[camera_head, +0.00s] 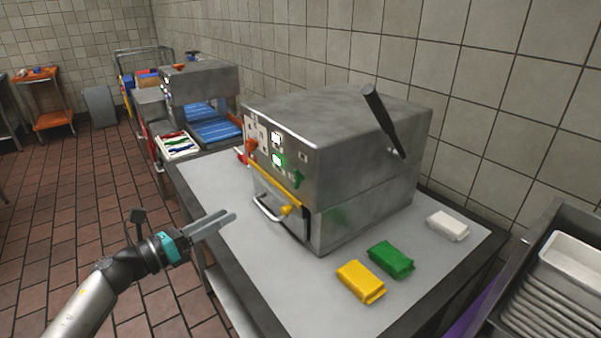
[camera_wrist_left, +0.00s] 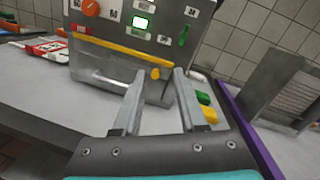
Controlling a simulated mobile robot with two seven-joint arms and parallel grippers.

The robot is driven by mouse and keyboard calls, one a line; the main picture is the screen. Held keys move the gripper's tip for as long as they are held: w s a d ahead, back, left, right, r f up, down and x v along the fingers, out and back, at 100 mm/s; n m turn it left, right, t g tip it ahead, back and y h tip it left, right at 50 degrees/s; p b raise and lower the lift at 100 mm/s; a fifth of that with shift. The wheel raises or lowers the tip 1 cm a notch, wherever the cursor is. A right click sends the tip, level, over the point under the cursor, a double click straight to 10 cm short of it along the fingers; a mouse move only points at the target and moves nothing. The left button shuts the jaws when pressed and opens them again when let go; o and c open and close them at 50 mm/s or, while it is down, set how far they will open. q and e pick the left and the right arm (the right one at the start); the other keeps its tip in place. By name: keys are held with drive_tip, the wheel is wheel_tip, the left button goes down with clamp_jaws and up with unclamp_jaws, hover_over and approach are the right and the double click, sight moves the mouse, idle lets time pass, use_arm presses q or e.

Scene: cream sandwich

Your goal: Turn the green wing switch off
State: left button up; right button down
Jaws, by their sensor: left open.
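The green wing switch (camera_head: 298,180) sits on the front panel of a grey metal machine (camera_head: 350,160), right of a lit green display (camera_head: 278,160). In the left wrist view the switch (camera_wrist_left: 184,36) stands roughly upright, leaning a little, at the panel's upper right. My left gripper (camera_head: 231,216) is open and empty, in front of the machine, lower than the switch and apart from it. In the left wrist view its two fingers (camera_wrist_left: 160,73) point toward the panel, below the switch. My right gripper is not in view.
A yellow bar (camera_head: 275,177) with a yellow knob crosses the machine's front below the panel. A black lever (camera_head: 384,120) rises from its side. Yellow (camera_head: 360,281), green (camera_head: 391,259) and white (camera_head: 448,226) packs lie on the table (camera_head: 330,308). Metal trays (camera_head: 560,280) stand at right.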

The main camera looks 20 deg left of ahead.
sight(293, 176)
use_arm(q)
wheel_tip(293, 176, up, 5)
drive_tip(key=d+m+g+h, duration=0.1)
drive_tip(key=d+m+h, duration=0.1)
drive_tip(key=m, duration=0.4)
drive_tip(key=p+x, duration=0.2)
drive_tip(key=x, duration=1.3)
drive_tip(key=shift+d, duration=0.2)
clamp_jaws()
